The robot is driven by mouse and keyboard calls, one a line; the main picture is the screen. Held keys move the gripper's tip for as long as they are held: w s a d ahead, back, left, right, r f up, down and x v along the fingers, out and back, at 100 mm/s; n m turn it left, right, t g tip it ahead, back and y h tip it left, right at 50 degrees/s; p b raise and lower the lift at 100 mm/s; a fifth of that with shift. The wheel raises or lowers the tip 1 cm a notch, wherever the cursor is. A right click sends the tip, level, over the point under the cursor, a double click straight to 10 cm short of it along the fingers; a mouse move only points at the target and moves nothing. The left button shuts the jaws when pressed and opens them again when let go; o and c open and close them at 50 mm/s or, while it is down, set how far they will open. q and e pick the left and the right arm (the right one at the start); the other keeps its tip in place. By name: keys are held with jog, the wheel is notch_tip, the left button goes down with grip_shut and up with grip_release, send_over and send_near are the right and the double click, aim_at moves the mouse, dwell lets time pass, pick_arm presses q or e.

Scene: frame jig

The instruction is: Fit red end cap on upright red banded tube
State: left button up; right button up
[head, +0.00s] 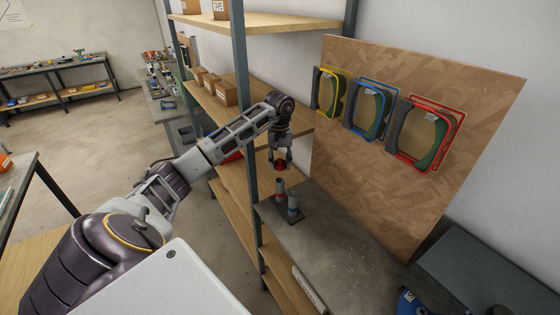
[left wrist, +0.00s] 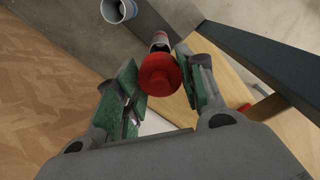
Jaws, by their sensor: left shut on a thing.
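My left gripper (head: 281,162) is shut on the red end cap (head: 280,165). In the left wrist view the round red cap (left wrist: 159,74) sits between the green finger pads of the gripper (left wrist: 160,78). The upright red banded tube (head: 281,188) stands on the shelf below the cap, with a visible gap in the head view. In the left wrist view the tube (left wrist: 160,38) shows just beyond the cap, partly hidden by it. My right gripper is not in view.
A blue banded tube (head: 293,204) stands beside the red one, on the grey shelf (head: 320,235). A shelf post (head: 246,110) rises close to my left arm. A wooden board (head: 390,180) with yellow, blue and red frames stands behind. Cardboard boxes (head: 222,90) sit on the shelf to the left.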

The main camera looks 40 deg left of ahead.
pick_arm(q)
jog(key=shift+f+b, duration=0.7)
jog(key=shift+f, duration=2.9)
jog(key=shift+f+b, duration=0.5)
jog(key=shift+f, duration=0.1)
jog(key=o, duration=0.8)
jog(key=shift+c, duration=0.2)
jog(key=shift+s+r, duration=0.15)
jog(key=shift+r, duration=5.85)
